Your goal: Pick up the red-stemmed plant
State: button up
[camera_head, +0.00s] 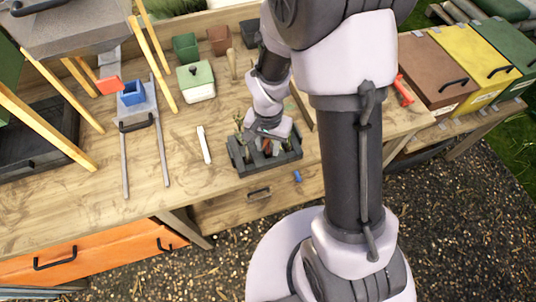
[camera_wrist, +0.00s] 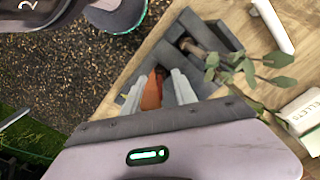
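A dark grey tray (camera_head: 290,163) with compartments stands at the front edge of the wooden bench, and my gripper (camera_head: 267,145) is down over it. In the wrist view, the two pale fingers of my gripper (camera_wrist: 158,92) are apart, with an orange-red stem-like piece (camera_wrist: 151,93) between them. A gap shows beside the right finger; contact with the left finger is unclear. No leaves show on this red piece. A green leafy plant with a brown stem (camera_wrist: 205,55) stands in the tray (camera_wrist: 176,32) to the right of the fingers.
A white marker-like stick (camera_head: 204,145) lies left of the tray. A white box with a green top (camera_head: 196,82) and small pots (camera_head: 186,47) stand behind. A small blue piece (camera_head: 297,176) is at the bench front.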

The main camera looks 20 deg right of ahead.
jog(key=shift+f, duration=0.25)
jog(key=shift+r, duration=0.1)
jog(key=shift+c, duration=0.2)
grip_shut()
